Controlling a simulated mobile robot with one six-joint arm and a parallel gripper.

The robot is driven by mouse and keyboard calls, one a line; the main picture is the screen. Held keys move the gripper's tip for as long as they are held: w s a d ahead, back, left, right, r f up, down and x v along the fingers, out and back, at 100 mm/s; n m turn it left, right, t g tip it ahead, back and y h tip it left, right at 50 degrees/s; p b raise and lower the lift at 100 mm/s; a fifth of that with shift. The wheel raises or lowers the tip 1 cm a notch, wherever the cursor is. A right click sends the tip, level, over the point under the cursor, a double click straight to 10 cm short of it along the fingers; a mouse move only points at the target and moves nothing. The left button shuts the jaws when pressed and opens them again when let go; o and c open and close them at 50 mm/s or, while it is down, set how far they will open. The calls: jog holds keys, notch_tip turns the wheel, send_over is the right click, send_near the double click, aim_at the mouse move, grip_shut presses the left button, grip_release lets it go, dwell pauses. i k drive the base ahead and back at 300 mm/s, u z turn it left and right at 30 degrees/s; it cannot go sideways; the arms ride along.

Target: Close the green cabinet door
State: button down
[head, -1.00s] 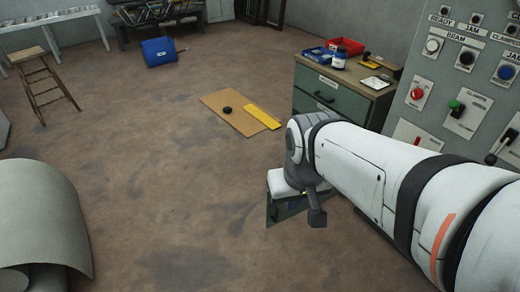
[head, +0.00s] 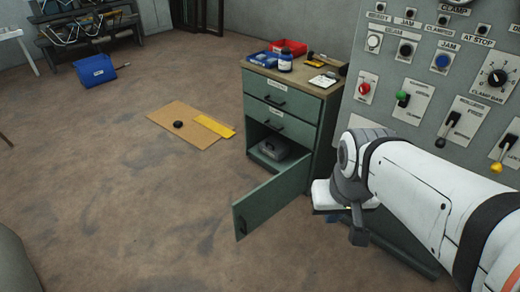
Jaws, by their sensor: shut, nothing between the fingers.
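The green cabinet (head: 333,125) stands against the grey control panel. Its lower door (head: 272,198) stands wide open, swung out from the right side of the lower compartment. The door's free edge points to the lower left, with a dark handle (head: 242,226) near it. A grey case (head: 279,148) sits inside the open compartment. My gripper (head: 357,236) shows as a dark, narrow shape hanging below my arm's wrist. It is shut and empty, to the right of the door in the picture. I see no contact with the door.
The two drawers above (head: 281,107) are shut. Trays, a bottle and small items lie on the cabinet top. The control panel (head: 425,110) with levers and knobs stands close behind my arm. A cardboard sheet (head: 180,130) lies on the floor to the left. The floor left of the door is clear.

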aim_at(250, 212)
jog(key=z, duration=0.05)
jog(key=i, duration=1)
jog(key=z, duration=0.05)
